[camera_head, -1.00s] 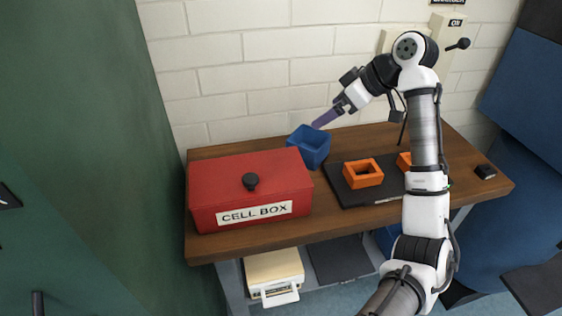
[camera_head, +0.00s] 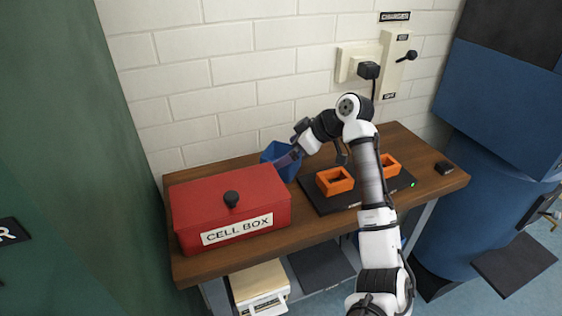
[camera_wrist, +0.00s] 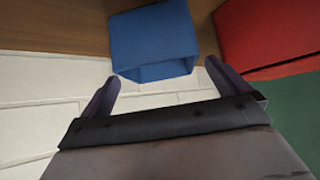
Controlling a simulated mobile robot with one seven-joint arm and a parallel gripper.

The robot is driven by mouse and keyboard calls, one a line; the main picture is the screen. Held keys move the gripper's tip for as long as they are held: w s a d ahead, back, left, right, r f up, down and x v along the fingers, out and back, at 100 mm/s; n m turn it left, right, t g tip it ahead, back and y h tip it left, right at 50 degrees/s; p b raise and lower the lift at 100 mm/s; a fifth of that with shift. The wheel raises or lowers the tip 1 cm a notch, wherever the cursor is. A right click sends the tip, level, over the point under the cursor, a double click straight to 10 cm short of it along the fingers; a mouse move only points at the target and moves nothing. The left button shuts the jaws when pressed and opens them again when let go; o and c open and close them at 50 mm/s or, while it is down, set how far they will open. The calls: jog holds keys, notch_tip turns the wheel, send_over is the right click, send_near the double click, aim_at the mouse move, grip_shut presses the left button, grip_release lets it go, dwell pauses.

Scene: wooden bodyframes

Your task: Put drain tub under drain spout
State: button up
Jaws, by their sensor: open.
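A blue open-topped tub (camera_head: 278,160) stands at the back of the wooden bench, behind the red box. I cannot tell for certain that it is the drain tub. My gripper (camera_head: 289,158) is open at the tub and partly hides it. In the wrist view, the tub (camera_wrist: 155,42) lies between and beyond the two spread fingers of my gripper (camera_wrist: 162,72). Nothing is held; contact with the tub cannot be told. A dark blue tank (camera_head: 455,205) stands right of the bench, with a dark fitting (camera_head: 543,207) at its right edge. I cannot make out a clear spout.
The red CELL BOX (camera_head: 232,210) is close beside the tub. Orange open frames (camera_head: 335,181) sit on a black plate (camera_head: 320,203) right of it. A white brick wall (camera_head: 230,70) is close behind. A dark flat plate (camera_head: 515,264) lies near the tank.

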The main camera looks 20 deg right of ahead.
aim_at(277, 155)
jog(key=p+x, duration=0.2)
jog(key=x, duration=0.3)
jog(key=shift+w+a, duration=0.1)
jog(key=shift+w, duration=0.05)
jog(key=c, duration=1.7)
jog(key=shift+r, duration=0.15)
jog(key=shift+c, duration=1.3)
